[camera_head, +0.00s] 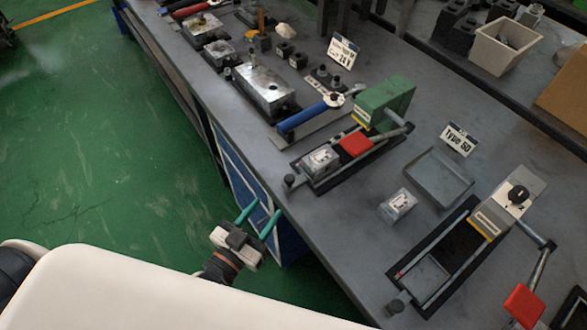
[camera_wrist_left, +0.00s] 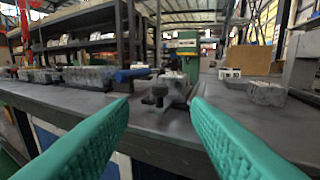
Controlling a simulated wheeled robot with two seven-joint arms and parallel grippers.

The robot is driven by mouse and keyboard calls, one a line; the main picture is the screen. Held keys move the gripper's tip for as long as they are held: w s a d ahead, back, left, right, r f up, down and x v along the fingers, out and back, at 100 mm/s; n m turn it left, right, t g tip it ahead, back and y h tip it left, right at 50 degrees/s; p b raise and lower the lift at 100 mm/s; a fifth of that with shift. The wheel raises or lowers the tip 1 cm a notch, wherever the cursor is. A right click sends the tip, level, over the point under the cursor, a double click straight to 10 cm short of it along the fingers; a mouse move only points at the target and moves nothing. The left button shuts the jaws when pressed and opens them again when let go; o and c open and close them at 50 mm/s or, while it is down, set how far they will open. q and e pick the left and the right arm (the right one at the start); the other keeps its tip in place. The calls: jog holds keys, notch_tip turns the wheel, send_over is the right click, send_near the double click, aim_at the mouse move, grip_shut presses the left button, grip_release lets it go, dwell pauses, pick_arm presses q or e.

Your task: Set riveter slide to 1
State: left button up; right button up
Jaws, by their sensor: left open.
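A green press (camera_head: 385,103) with a red handle (camera_head: 356,144) stands on the bench. A slide on dark rails runs from it toward the front edge, carrying a metal block (camera_head: 320,160) near a black knob (camera_head: 290,182). A second device at right has a dial plate (camera_head: 516,193), a red handle (camera_head: 523,305), and an empty slide frame (camera_head: 422,280). I cannot tell which is the riveter. My left gripper (camera_head: 258,217) is open and empty, off the bench's front edge. In the left wrist view, the green press (camera_wrist_left: 188,45) and knob (camera_wrist_left: 156,97) show between its fingers.
A loose metal block (camera_head: 398,206) and a grey tray (camera_head: 438,178) lie between the devices. A blue-handled tool (camera_head: 302,119) lies left of the press. More blocks and fixtures (camera_head: 265,88) fill the bench's far left. Green floor (camera_head: 100,150) is clear.

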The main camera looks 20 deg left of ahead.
aim_at(287, 182)
pick_arm(q)
jog(key=p+x, duration=0.1)
jog(key=x, duration=1)
jog(key=shift+w, duration=0.15)
grip_shut()
